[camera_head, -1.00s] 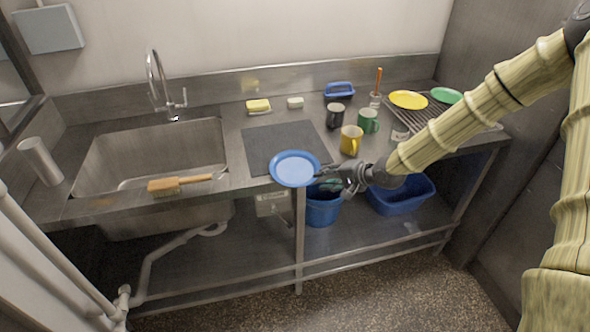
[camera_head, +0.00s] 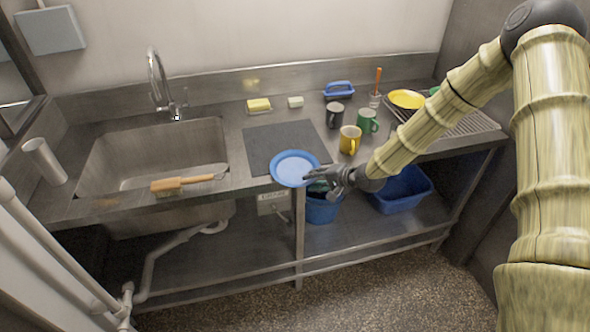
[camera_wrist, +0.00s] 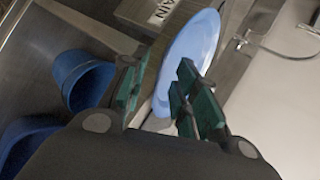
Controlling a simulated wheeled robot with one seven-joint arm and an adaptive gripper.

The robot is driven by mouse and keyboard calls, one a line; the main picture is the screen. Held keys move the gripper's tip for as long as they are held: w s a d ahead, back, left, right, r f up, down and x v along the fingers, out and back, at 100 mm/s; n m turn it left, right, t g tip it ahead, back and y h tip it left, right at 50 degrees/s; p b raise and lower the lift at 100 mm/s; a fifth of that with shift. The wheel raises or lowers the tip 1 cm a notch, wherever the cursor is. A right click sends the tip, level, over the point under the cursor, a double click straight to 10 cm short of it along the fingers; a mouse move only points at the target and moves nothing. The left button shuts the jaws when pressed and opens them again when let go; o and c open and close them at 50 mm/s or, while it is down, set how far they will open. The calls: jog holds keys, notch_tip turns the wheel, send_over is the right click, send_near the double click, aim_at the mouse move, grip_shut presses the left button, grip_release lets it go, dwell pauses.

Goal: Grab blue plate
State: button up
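The blue plate (camera_head: 294,168) lies at the front edge of the counter, partly on the dark mat, with its near rim over the edge. My gripper (camera_head: 314,178) is just right of the plate's near right rim in the head view. In the wrist view the blue plate (camera_wrist: 192,45) is seen at a steep slant. Its rim reaches into the gap between the two green-padded fingers of my gripper (camera_wrist: 158,95). The fingers are apart, and I see no clear contact with both sides of the rim.
A yellow mug (camera_head: 349,140), a green mug (camera_head: 367,121) and a black mug (camera_head: 334,115) stand right of the dark mat (camera_head: 272,142). A yellow plate (camera_head: 406,99) is on the rack. The sink (camera_head: 150,160) is left, with a brush (camera_head: 187,183) at its front. Blue bins (camera_head: 402,190) stand below.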

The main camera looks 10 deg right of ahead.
grip_shut()
jog(key=shift+r, duration=0.15)
jog(key=s+d+r+b, duration=0.4)
jog(key=s+d+b, duration=0.1)
jog(key=s+d, duration=0.6)
jog(key=shift+d+r+b, duration=0.3)
jog(key=shift+r+b, duration=0.1)
dwell(0.5)
